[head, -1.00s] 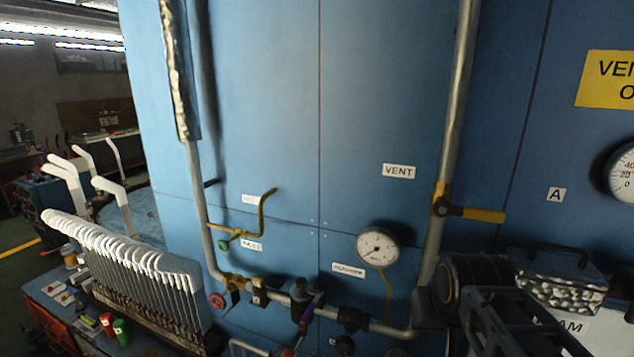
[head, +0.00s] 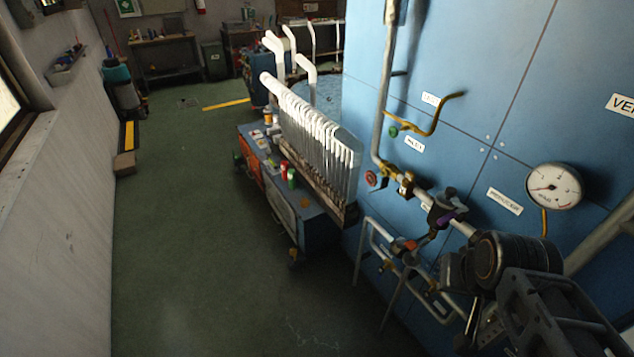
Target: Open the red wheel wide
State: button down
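The small red wheel (head: 371,179) is on the pipework on the blue panel, just left of a brass valve body (head: 389,171). A green wheel (head: 393,131) sits above it on a brass fitting. My arm's dark links fill the lower right of the head view, to the right of and nearer than the red wheel. My gripper's fingers cannot be made out, so whether it is open or shut does not show. How far the red wheel is turned cannot be told.
A round gauge (head: 554,187) is on the panel at right. A blue cart (head: 317,231) with a rack of white sock boards (head: 318,135) stands left of the panel. Thin pipe frames (head: 378,243) stand low before the panel. The green floor (head: 190,240) at left is clear.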

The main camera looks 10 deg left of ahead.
aim_at(372, 176)
jog(key=u, duration=0.7)
jog(key=i, duration=0.85)
jog(key=u, duration=0.4)
